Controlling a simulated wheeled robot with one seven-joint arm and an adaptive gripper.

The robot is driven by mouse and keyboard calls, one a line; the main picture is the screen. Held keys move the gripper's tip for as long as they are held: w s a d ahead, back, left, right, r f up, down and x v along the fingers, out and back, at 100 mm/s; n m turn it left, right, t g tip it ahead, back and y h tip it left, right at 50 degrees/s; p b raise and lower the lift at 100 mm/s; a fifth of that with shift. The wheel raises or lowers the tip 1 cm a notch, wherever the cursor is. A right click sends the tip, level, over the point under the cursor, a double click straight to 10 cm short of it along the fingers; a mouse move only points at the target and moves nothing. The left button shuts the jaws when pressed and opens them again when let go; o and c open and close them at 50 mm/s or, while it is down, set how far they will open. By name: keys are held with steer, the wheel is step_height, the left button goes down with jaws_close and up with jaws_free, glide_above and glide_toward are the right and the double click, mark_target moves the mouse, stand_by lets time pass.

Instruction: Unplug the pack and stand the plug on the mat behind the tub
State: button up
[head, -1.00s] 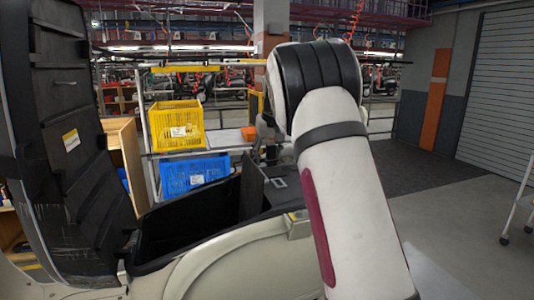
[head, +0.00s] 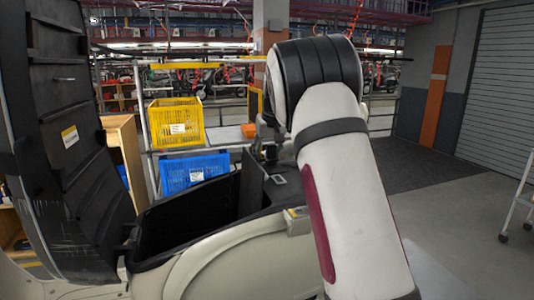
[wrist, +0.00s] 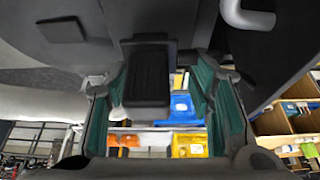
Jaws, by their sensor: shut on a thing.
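The black tub (head: 190,214) lies open under a raised dark seat in the head view. A dark upright block (head: 252,188), perhaps the pack, stands at its right end. To its right is a dark flat surface (head: 290,196) with a small grey patch; I cannot tell whether this is the mat. My gripper (head: 268,135) is mostly behind my arm, above the tub's far right end. In the wrist view, my gripper (wrist: 160,68) has green-padded fingers on either side of a black plug (wrist: 147,78) and is shut on it. The plug's far end and any socket are unclear.
The raised seat (head: 65,150) stands upright at the left. A yellow crate (head: 176,122) and a blue crate (head: 195,172) sit on a rack behind the tub. A wooden shelf (head: 125,160) stands behind the seat. Open floor lies to the right.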

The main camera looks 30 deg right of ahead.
steer(key=shift+f, duration=0.55)
steer(key=o, duration=1.5)
steer(key=shift+c, duration=0.2)
steer(key=v, duration=1.2)
